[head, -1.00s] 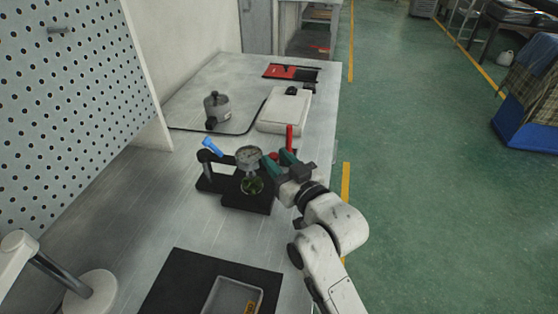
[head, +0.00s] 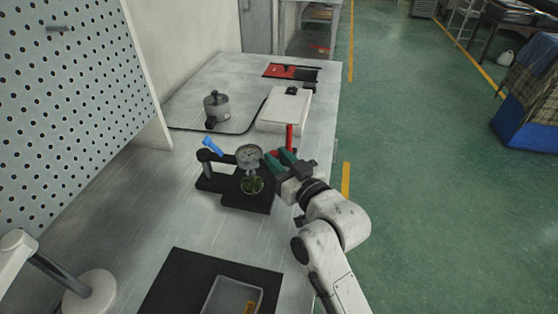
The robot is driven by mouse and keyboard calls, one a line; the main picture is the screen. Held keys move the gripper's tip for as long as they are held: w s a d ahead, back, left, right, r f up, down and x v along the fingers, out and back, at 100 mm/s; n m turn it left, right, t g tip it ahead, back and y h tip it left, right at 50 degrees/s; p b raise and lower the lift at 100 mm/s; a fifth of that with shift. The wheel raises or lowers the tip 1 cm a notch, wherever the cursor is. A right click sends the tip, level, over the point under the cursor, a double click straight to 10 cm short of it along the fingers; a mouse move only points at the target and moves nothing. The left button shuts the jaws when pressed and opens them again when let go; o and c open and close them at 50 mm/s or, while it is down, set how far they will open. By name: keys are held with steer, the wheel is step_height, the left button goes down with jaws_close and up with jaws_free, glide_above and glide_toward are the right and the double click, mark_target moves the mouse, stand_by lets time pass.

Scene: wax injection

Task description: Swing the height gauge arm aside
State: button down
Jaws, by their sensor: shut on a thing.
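The height gauge stands on the metal bench, with a round dial (head: 249,156) on an arm above a black base (head: 248,197). A black post (head: 205,172) with a blue lever (head: 212,146) on top stands at its left. A small green piece (head: 252,185) lies under the dial. My gripper (head: 279,162) has green fingers and is at the right of the dial, shut on a part of the gauge arm's end. The fingers hide most of the held part. A red upright piece (head: 289,137) shows just behind the fingers.
A grey lidded pot (head: 216,107) stands on a dark mat behind. A white box (head: 284,112) and a red item (head: 280,71) lie farther back. A grey tray (head: 216,294) on a black mat is in front. A perforated panel (head: 70,100) borders the left.

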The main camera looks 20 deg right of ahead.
steer(key=w+d+n+g+y+b, duration=0.4)
steer(key=w+n+y+b, duration=0.2)
steer(key=b, duration=0.7)
steer(key=w+y, duration=0.2)
steer(key=w, duration=0.1)
steer(key=shift+d, duration=0.15)
steer(key=shift+w, duration=0.1)
steer(key=c, duration=0.9)
jaws_free()
steer(key=shift+c, duration=0.2)
steer(key=v, duration=1.1)
